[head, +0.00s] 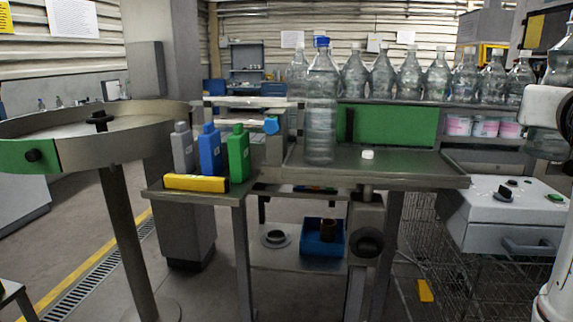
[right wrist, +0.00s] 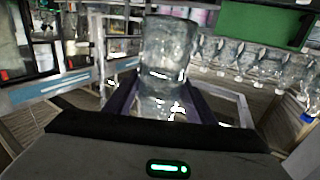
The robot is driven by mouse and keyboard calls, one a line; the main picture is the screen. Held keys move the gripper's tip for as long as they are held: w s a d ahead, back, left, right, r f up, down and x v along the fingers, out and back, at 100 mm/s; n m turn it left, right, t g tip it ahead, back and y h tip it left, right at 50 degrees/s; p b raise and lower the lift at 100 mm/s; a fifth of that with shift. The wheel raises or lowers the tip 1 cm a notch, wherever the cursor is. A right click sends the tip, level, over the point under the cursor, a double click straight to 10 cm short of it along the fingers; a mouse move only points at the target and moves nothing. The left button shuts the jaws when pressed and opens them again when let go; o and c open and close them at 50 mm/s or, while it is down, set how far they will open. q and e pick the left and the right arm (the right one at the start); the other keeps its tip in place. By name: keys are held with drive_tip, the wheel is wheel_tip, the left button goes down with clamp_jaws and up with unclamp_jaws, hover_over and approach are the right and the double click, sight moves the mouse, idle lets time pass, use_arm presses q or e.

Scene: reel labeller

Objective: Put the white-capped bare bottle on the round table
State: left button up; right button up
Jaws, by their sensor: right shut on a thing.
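My right gripper (right wrist: 162,100) is shut on a clear bottle (right wrist: 168,48), its fingers on either side of it. In the head view this bottle (head: 561,66) is at the right edge, partly cut off and partly behind my white right arm; I see no label on it, and its cap is not visible. The round table (head: 62,123), a steel disc with a raised rim and a green panel, stands at the far left, well away from the bottle. A black knob (head: 98,117) is at its middle. My left gripper is not in view.
A blue-capped bottle (head: 320,112) stands on the middle steel table (head: 410,165) beside a small white piece (head: 367,154). Several clear bottles (head: 408,75) line the back. Grey, blue and green containers (head: 209,150) stand left of centre. A grey box (head: 512,215) is at right.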

drive_tip(key=s+d+r+m+g+h, duration=0.2)
drive_tip(key=s+d+r, duration=0.1)
drive_tip(key=d, duration=0.2)
drive_tip(key=w+a+f, duration=0.1)
drive_tip(key=f, duration=0.1)
drive_tip(key=w+a+f+n+t+y, duration=0.1)
drive_tip(key=a+f, duration=0.1)
drive_tip(key=w+a+f+n+t+y, duration=0.1)
drive_tip(key=w+f, duration=0.1)
drive_tip(key=shift+a+f, duration=0.2)
drive_tip(key=shift+a, duration=0.05)
drive_tip(key=a+f+n+t+y, duration=0.25)
drive_tip(key=a+f+y, duration=0.35)
drive_tip(key=f, duration=0.5)
drive_tip(key=a+f+n+t+y, duration=0.2)
drive_tip(key=a+f+n+y, duration=0.2)
drive_tip(key=a+f, duration=0.55)
drive_tip(key=s+a+f+n+g+y, duration=0.1)
drive_tip(key=s+a+f+n+y, duration=0.35)
drive_tip(key=s+a+f, duration=0.35)
drive_tip(key=s+a+f+n+g+y, duration=0.25)
drive_tip(key=s+a+f+y, duration=0.3)
drive_tip(key=s+f, duration=0.35)
drive_tip(key=w+d+r+m+t+h, duration=0.3)
drive_tip(key=d+m+h, duration=0.1)
drive_tip(key=h, duration=0.4)
drive_tip(key=shift+d+m, duration=0.15)
drive_tip(key=shift+m, duration=0.6)
